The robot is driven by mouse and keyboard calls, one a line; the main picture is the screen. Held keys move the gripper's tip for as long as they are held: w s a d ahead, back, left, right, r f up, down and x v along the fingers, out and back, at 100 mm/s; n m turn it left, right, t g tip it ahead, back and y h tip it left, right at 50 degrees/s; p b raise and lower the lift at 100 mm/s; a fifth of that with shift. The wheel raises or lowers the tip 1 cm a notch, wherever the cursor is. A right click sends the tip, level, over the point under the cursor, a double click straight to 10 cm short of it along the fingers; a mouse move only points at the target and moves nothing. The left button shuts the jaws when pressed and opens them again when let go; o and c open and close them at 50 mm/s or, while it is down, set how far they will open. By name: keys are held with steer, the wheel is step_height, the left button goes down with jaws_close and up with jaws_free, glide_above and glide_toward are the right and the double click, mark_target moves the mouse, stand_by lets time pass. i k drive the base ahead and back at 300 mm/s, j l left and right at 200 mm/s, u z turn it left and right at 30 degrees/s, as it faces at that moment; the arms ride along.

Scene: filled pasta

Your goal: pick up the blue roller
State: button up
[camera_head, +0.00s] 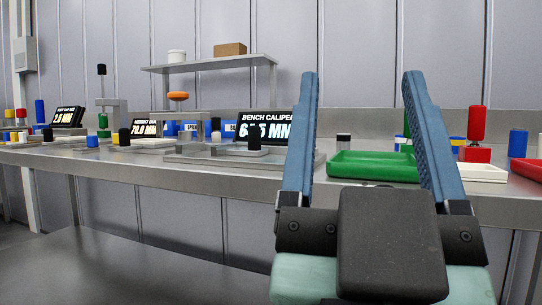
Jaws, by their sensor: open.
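My gripper (361,80) is open and empty in the foreground, its two blue fingers pointing up and forward in front of the bench. Several blue cylinders show, and I cannot tell for sure which is the blue roller. One upright blue cylinder (517,143) stands at the far right of the bench, right of my gripper. A tall blue cylinder (40,111) stands at the far left, and a short blue one (92,141) lies or stands near the left front.
The long metal bench (255,168) holds a green tray (375,167), a white tray (482,172), a red piece (477,124) and a red tray (528,168). A bench caliper display (266,125) stands left of my gripper. A raised shelf (208,64) is behind.

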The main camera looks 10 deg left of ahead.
mark_target(517, 140)
steer(key=u, duration=0.4)
steer(key=z, duration=1.2)
